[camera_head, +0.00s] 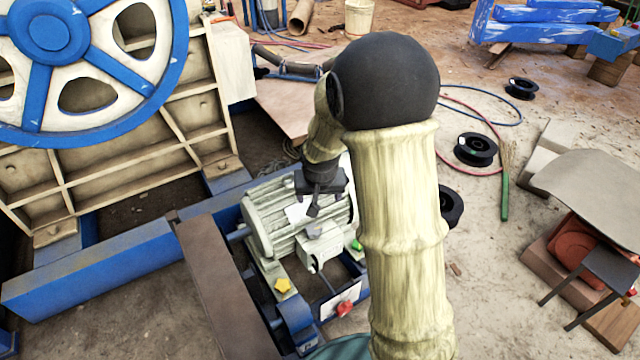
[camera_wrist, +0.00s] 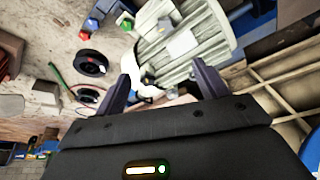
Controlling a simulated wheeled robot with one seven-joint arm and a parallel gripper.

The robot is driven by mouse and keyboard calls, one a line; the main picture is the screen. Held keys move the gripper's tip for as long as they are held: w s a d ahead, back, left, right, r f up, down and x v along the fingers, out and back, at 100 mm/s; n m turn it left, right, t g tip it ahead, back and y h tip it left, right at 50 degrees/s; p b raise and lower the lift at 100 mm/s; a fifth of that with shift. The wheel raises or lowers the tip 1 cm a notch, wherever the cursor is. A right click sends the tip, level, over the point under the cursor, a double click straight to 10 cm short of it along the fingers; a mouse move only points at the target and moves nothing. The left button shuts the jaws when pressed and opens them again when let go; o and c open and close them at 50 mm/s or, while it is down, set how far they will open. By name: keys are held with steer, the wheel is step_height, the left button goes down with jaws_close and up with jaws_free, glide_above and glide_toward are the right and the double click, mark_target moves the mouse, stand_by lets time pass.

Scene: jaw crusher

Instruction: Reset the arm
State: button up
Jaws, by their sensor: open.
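My arm rises from the bottom of the head view and bends at a dark round joint. My gripper (camera_head: 318,203) hangs beyond it, in front of the grey-white motor (camera_head: 275,215) in that view. In the wrist view my gripper (camera_wrist: 165,85) has two dark fingers spread wide apart with nothing between them. The motor also shows in the wrist view (camera_wrist: 195,45), beyond the fingertips. I cannot tell the exact gap between the fingers and the motor. My arm hides part of the floor and the motor's right side in the head view.
The jaw crusher's blue-rimmed flywheel (camera_head: 50,30) and ribbed body stand at left on a blue beam (camera_head: 110,268). A yellow star knob (camera_head: 283,285) and a red knob (camera_head: 344,308) are near the motor. Black spools (camera_head: 475,149), hoses and boards lie on the floor at right.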

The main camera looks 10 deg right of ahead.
steer(key=shift+s+r, duration=0.25)
steer(key=shift+r, duration=0.25)
steer(key=s+d+r+n+g, duration=0.1)
steer(key=s+r, duration=0.1)
steer(key=s, duration=0.7)
steer(key=s+r+n, duration=0.1)
steer(key=s+r, duration=0.1)
steer(key=s, duration=0.7)
step_height(320, 180, up, 34)
steer(key=p, duration=3.4)
steer(key=shift+r+y+p, duration=0.25)
steer(key=shift+y+p, duration=0.05)
steer(key=shift+y, duration=0.1)
